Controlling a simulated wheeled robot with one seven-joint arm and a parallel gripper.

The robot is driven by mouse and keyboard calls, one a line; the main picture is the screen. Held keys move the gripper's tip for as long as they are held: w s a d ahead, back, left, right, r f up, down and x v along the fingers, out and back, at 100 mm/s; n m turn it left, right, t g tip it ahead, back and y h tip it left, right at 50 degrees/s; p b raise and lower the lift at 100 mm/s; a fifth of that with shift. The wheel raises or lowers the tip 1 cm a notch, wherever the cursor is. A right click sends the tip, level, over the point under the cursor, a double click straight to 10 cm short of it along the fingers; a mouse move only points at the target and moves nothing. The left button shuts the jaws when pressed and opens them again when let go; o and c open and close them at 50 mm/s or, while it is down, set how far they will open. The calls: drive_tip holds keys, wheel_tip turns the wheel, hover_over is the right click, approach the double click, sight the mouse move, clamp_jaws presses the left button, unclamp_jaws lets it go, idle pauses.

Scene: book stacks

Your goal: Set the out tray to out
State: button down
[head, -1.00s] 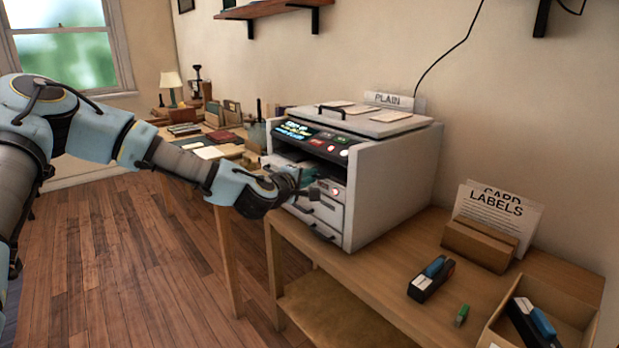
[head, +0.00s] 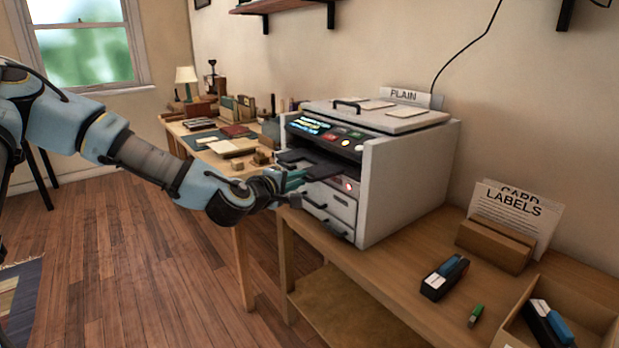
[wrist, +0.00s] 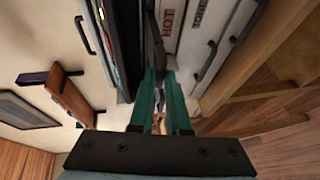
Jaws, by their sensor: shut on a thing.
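The printer (head: 410,172) is a pale grey machine on the wooden table, with a dark control panel at its upper front. The dark out tray (head: 322,167) sticks out of the slot below the panel. My gripper (head: 298,180) is at the tray's outer end, shut on it; the contact itself is partly hidden. In the wrist view, my teal fingers (wrist: 160,92) point at the printer front, close together. Two pale drawers with dark handles (head: 328,211) sit below the slot.
A card holder (head: 494,245), a stapler-like black and blue object (head: 445,278), a green piece (head: 476,315) and an open box (head: 575,325) stand on the table right of the printer. A desk with books (head: 235,131) is behind.

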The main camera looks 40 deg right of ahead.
drive_tip(key=shift+w+a+f, duration=0.1)
drive_tip(key=shift+a, duration=0.05)
drive_tip(key=c, duration=0.9)
unclamp_jaws()
drive_tip(key=b+v, duration=0.1)
drive_tip(key=v, duration=1)
